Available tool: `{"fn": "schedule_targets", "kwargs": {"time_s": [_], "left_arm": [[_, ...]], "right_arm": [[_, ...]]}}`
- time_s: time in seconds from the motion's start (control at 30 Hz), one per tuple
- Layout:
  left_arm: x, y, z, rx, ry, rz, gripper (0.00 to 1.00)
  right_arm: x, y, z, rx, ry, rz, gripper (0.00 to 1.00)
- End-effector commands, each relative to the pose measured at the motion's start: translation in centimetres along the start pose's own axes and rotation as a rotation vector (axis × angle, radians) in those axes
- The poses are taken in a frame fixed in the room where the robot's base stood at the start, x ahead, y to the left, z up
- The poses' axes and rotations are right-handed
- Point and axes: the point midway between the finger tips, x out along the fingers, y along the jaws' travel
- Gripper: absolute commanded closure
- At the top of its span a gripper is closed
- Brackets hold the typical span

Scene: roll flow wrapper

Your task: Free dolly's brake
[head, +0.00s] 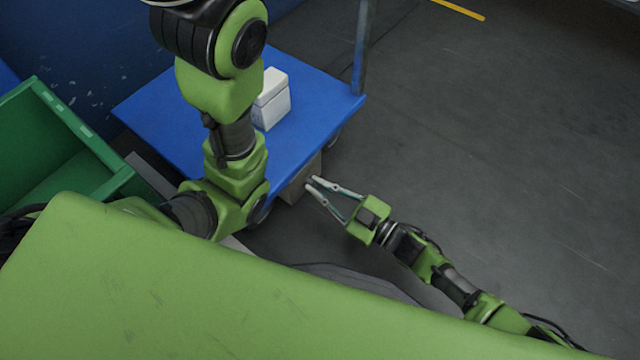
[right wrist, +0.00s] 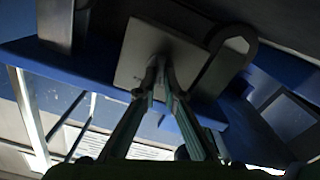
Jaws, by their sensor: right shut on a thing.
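The dolly has a flat blue deck (head: 325,100) with an upright post at its far right corner. A beige-grey plate (head: 298,186) shows below its near edge; it may be the brake's pedal. My right gripper (head: 310,182) reaches in from the lower right, its fingertips at this plate. In the right wrist view the fingers (right wrist: 159,70) come together at the lower edge of the square plate (right wrist: 140,52), shut on a thin part there. The gripped part is mostly hidden by the fingertips. My left arm crosses over the deck; its gripper is out of view.
A white box (head: 272,98) stands on the deck beside my left arm. A green crate (head: 75,125) is at the left. The grey floor (head: 500,160) to the right is clear, with a yellow line (head: 458,9) at the top.

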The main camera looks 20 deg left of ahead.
Motion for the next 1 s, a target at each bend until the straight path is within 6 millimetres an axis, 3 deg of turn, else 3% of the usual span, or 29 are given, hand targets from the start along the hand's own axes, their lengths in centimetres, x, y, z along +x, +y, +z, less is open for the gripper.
{"fn": "schedule_targets", "kwargs": {"time_s": [0.4, 0.97, 1.0], "left_arm": [[0.22, -0.04, 0.09, 0.000, 0.000, 0.000, 1.00], [0.23, -0.04, 0.10, 0.000, -0.001, 0.000, 1.00], [0.23, -0.04, 0.10, 0.000, -0.001, 0.000, 1.00]], "right_arm": [[-0.06, -0.24, 0.10, -0.188, -0.001, -0.001, 1.00], [-0.07, -0.27, 0.11, -0.216, -0.001, -0.002, 1.00], [-0.07, -0.27, 0.11, -0.216, -0.001, -0.002, 0.81]]}}
